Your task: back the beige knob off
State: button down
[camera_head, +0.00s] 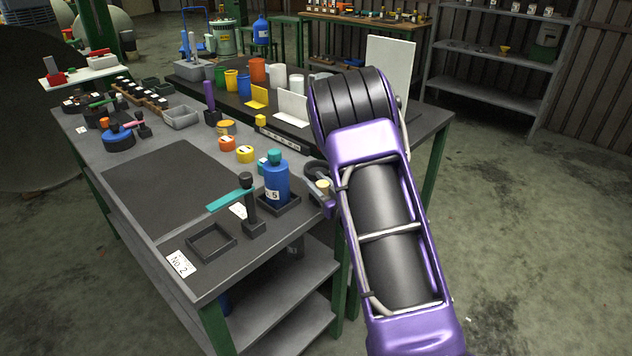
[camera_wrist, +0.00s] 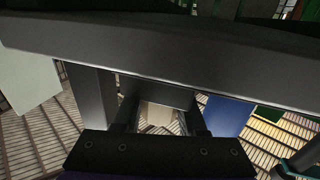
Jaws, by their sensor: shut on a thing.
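The beige knob (camera_head: 323,185) shows as a small pale piece at my gripper (camera_head: 320,182), by the right edge of the workbench. In the wrist view a pale beige block (camera_wrist: 158,116) sits between the two dark fingers of my gripper (camera_wrist: 158,122), which is shut on it. What the knob is attached to, if anything, is hidden by my gripper and arm. A blue bottle (camera_head: 277,184) with a teal cap and a "5" label stands upright in a dark square tray, just left of my gripper.
A dark stand with a teal lever (camera_head: 230,200) is left of the bottle. An empty square frame (camera_head: 211,242) and a "No 2" card (camera_head: 181,263) lie at the bench's front. Cups and jars (camera_head: 258,72) crowd the back. The dark mat (camera_head: 165,185) is clear.

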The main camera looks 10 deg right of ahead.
jog(key=n+y, duration=0.1)
jog(key=n+g+y, duration=0.1)
jog(key=y, duration=0.1)
jog(key=shift+a+r+g, duration=0.1)
jog(key=shift+a+g, duration=0.1)
jog(key=shift+g, duration=0.1)
jog(key=shift+s+a+n+g+y, duration=0.15)
jog(key=shift+a+n+g+y, duration=0.05)
jog(key=shift+n+g+y, duration=0.55)
jog(key=shift+s+a+n+g+y, duration=0.15)
jog(key=shift+n+g+y, duration=0.4)
jog(key=shift+y, duration=0.4)
jog(key=shift+c, duration=2.3)
grip_release()
jog(key=v, duration=1.7)
jog(key=shift+s+p, duration=0.25)
jog(key=shift+p, duration=0.2)
